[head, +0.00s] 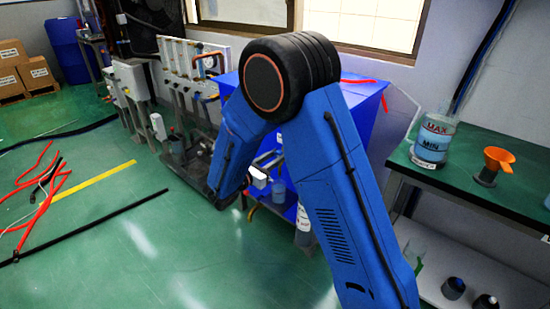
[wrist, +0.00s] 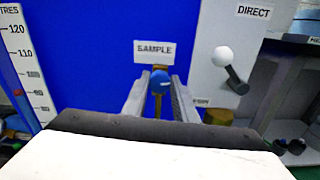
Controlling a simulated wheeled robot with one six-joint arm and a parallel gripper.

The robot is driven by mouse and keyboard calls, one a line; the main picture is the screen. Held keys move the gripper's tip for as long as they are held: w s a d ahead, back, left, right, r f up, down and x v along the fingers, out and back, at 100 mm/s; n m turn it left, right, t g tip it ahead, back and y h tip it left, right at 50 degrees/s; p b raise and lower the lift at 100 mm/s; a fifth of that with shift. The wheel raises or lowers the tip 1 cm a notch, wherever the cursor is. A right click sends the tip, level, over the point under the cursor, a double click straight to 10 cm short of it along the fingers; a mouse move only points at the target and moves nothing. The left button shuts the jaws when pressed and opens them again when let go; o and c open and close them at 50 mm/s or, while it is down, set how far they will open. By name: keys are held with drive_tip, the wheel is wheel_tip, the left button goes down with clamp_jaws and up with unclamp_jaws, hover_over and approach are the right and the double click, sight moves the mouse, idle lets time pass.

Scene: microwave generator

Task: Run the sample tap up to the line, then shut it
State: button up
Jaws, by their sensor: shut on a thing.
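In the wrist view, my gripper (wrist: 163,84) is shut on the blue knob of the sample tap (wrist: 159,82), with one grey finger on each side. The SAMPLE label (wrist: 154,51) is on the blue panel just above it. The tap's spout and any flow are hidden behind my wrist. In the head view, a small clear vessel with bluish contents (head: 279,191) stands low by the blue cabinet, partly behind my arm. Any line on it is too small to see. My arm hides much of the cabinet front.
A DIRECT lever with a white ball (wrist: 222,56) is close right of my gripper. A scale board (wrist: 27,70) stands at left. A bench (head: 466,186) at right holds a MAX/MIN jar (head: 432,143) and an orange funnel (head: 498,158). Red hoses (head: 40,190) lie on the floor.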

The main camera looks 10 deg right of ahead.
drive_tip(key=shift+m, duration=1.4)
drive_tip(key=o, duration=1.1)
drive_tip(key=v, duration=1.7)
drive_tip(key=shift+s+a, duration=0.15)
